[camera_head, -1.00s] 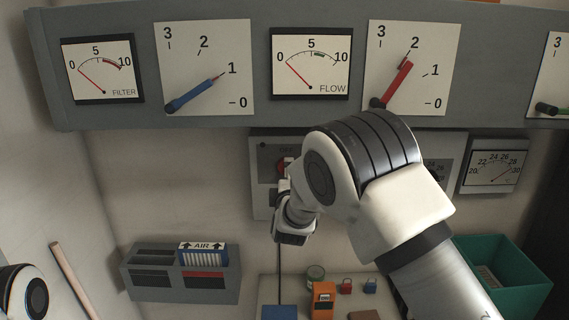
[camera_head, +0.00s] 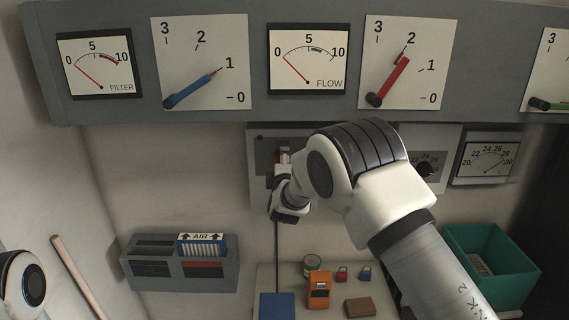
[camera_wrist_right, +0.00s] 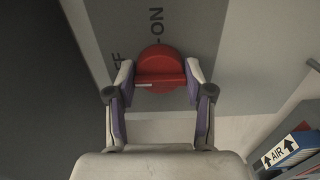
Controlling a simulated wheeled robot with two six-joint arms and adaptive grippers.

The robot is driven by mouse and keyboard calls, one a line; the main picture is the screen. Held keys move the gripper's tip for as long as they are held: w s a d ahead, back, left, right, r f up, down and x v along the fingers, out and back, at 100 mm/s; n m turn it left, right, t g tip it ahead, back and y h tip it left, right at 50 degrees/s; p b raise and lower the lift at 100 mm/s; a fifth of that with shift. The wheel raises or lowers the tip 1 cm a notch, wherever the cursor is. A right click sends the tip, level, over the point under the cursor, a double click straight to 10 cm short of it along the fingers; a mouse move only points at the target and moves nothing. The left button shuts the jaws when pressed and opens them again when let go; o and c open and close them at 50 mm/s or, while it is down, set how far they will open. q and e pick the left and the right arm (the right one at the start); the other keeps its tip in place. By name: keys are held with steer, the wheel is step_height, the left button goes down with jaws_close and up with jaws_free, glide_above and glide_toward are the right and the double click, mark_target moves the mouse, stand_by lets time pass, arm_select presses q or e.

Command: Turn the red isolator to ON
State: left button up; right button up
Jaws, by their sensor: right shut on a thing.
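The red isolator (camera_wrist_right: 161,60) is a round red knob with a raised bar, on a grey panel. In the right wrist view its bar lies level between the fingertips of my right gripper (camera_wrist_right: 160,80), which is shut on it. The ON mark (camera_wrist_right: 157,22) is above the knob in that picture. The partly hidden OFF mark (camera_wrist_right: 117,62) is to its left. In the head view, only a bit of the isolator (camera_head: 284,157) shows past my right gripper (camera_head: 284,165). My left gripper is out of view; part of my left arm shows at the lower left.
Dials with blue and red pointers line the grey housing (camera_head: 210,115) above. A grey rack (camera_head: 136,262) holds a blue AIR filter (camera_head: 203,245). Below are an orange meter (camera_head: 319,290), a brown block (camera_head: 360,307) and small padlocks. A green bin (camera_head: 505,240) stands right.

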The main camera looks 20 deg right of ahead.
steer(key=m+b, duration=0.8)
steer(key=m, duration=0.1)
steer(key=m+b, duration=0.4)
steer(key=m, duration=0.1)
steer(key=shift+a+f, duration=0.1)
steer(key=shift+f, duration=0.15)
steer(key=m+b, duration=0.2)
steer(key=shift+r+m, duration=0.1)
steer(key=shift+m, duration=0.3)
steer(key=shift+r+m+b, duration=0.1)
steer(key=shift+m+b, duration=0.2)
steer(key=shift+m, duration=0.2)
steer(key=shift+r, duration=0.1)
steer(key=o, duration=1.2)
steer(key=shift+c, duration=0.2)
